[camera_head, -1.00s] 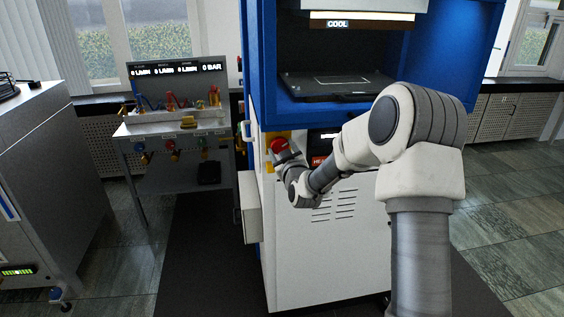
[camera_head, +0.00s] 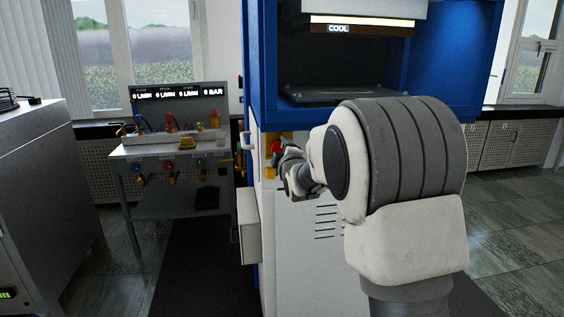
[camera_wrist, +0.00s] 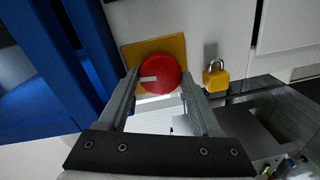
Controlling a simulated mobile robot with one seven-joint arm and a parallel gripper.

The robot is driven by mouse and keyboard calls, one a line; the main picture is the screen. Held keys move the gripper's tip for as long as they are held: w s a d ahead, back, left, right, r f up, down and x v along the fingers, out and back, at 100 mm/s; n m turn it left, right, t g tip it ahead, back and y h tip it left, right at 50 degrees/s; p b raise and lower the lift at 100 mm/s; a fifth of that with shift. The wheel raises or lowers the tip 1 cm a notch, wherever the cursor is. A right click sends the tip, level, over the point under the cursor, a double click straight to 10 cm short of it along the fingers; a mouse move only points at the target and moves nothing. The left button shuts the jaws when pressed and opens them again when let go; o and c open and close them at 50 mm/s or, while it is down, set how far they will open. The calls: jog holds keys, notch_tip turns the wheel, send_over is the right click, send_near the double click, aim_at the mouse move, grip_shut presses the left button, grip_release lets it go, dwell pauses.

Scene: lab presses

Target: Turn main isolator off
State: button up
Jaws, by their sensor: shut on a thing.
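The main isolator is a round red knob (camera_wrist: 160,73) on a yellow plate (camera_wrist: 133,52), fixed to the white press cabinet. A white mark on the knob points left in the wrist view. My gripper (camera_wrist: 159,80) has one finger on each side of the knob and is shut on it. In the head view the red knob (camera_head: 276,147) shows on the cabinet's upper left, partly covered by my wrist, and the fingers cannot be made out there.
A yellow padlock (camera_wrist: 215,76) hangs on the cabinet beside the right finger. A bench with gauges and valves (camera_head: 175,146) stands to the left. A grey box (camera_head: 248,226) juts from the cabinet's left side.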

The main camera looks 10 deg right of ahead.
jog(key=shift+n+b, duration=0.55)
jog(key=shift+n, duration=0.15)
jog(key=o, duration=1.4)
jog(key=shift+r+p, duration=0.1)
jog(key=shift+p, duration=0.2)
